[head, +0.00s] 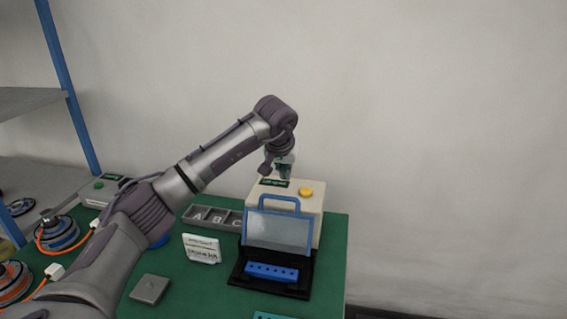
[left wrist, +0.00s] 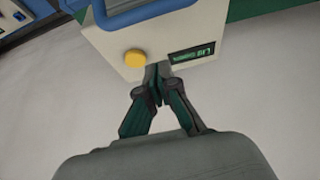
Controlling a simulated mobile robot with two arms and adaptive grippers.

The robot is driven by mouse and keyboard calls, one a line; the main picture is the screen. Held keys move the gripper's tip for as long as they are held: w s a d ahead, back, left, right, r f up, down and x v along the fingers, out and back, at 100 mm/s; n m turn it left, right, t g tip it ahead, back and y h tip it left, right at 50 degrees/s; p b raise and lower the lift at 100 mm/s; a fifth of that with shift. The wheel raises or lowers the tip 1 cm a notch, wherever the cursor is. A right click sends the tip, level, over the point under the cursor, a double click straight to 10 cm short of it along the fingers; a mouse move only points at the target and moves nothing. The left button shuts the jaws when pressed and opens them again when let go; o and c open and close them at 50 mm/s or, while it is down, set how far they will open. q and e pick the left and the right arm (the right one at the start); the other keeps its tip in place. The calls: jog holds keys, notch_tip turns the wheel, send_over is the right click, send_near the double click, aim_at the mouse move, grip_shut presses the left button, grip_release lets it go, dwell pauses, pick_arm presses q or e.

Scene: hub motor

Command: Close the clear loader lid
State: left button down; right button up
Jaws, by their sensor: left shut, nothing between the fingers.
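The clear loader lid (head: 278,232) has a blue frame and a blue handle. It stands raised, nearly upright, at the back of the black loader base (head: 237,274). A blue block with a row of holes (head: 272,272) sits in the base. My left gripper (head: 284,173) is behind and above the lid, at the cream box with the yellow button. In the left wrist view its fingers (left wrist: 157,82) are shut and empty, with the tips by the dark label of that box. I cannot tell whether they touch it. My right gripper is not in view.
The cream box (head: 318,215) with its yellow button (head: 305,192) stands right behind the lid. Wheel motors with orange cables are far left.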

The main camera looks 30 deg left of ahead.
pick_arm(q)
jog(key=x, duration=0.3)
jog(key=shift+w+f+p, duration=0.1)
jog(key=shift+f+p, duration=0.35)
jog(key=s, duration=0.2)
jog(key=s+d+p, duration=0.1)
jog(key=shift+s+f, duration=0.25)
